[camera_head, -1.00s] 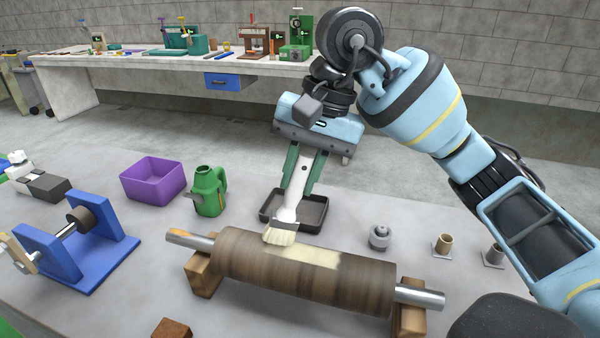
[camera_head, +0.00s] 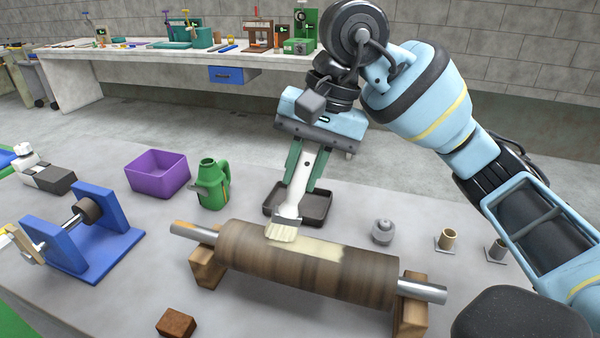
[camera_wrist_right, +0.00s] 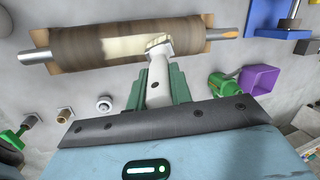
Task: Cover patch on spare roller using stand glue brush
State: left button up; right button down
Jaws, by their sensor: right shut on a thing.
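The spare roller (camera_head: 300,276) is a brown cylinder with steel shaft ends, lying across two wooden blocks on the grey table. A pale cream patch (camera_head: 318,248) lies along its upper side. My right gripper (camera_head: 304,172) is shut on the white handle of the glue brush (camera_head: 295,200). The brush's cream bristles touch the roller at the left end of the pale area. In the right wrist view the brush (camera_wrist_right: 158,75) meets the roller (camera_wrist_right: 75,50) at the right end of the pale area (camera_wrist_right: 125,46). My left gripper is not in view.
A dark tray (camera_head: 318,208) sits behind the roller. A green can (camera_head: 211,185) and a purple bin (camera_head: 158,174) stand at left, near a blue stand (camera_head: 105,250). A brown block (camera_head: 176,322) lies in front. Small metal parts (camera_head: 383,232) stand at right.

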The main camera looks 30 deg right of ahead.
jog(key=shift+w+d, duration=0.25)
jog(key=shift+d, duration=0.1)
jog(key=shift+a, duration=0.1)
jog(key=shift+s+a, duration=0.8)
jog(key=shift+a, duration=0.1)
jog(key=shift+w+d, duration=0.1)
jog(key=shift+d, duration=0.05)
jog(key=shift+w+d, duration=0.7)
jog(key=shift+d, duration=0.15)
jog(key=shift+s+a, duration=0.1)
jog(key=shift+a, duration=0.05)
